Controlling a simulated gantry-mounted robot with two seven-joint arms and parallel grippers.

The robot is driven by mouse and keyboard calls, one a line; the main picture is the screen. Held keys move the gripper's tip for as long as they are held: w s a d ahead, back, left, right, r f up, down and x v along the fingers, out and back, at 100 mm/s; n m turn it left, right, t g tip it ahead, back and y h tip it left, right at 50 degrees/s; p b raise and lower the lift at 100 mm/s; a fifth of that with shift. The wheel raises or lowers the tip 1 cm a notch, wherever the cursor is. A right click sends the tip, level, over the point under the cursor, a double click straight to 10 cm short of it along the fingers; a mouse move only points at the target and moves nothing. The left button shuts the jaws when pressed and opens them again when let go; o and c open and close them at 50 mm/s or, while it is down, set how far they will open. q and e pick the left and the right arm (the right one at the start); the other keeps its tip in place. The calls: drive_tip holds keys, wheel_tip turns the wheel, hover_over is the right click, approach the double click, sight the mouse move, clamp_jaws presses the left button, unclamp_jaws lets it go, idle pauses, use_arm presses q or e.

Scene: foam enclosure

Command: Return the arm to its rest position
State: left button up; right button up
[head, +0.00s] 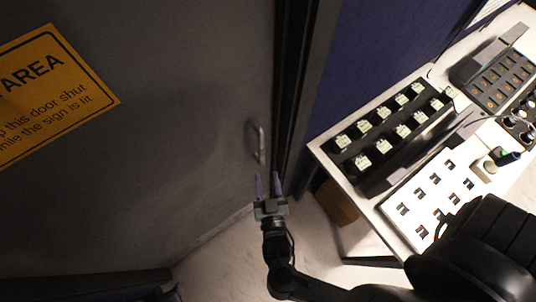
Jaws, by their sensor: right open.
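My right gripper (267,186) is in the lower middle of the head view, its two thin purple-tinted fingers apart and pointing up the picture. Nothing shows between them. It is just below the metal handle (258,143) of a grey door (190,120); I cannot tell whether they touch. My right arm comes in from the lower right, bent, with its dark links over the floor and near the table. My left gripper is not in view.
A yellow sign (48,90) is on the door. At right a white table (375,212) holds a black rack (385,160) with several pale labelled items, a white slotted board (432,200), and a dark tray (500,80). A brown box (338,204) is under the table. Pale floor (225,262) shows below.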

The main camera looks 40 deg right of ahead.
drive_tip(key=shift+s+a, duration=0.2)
drive_tip(key=shift+s, duration=0.15)
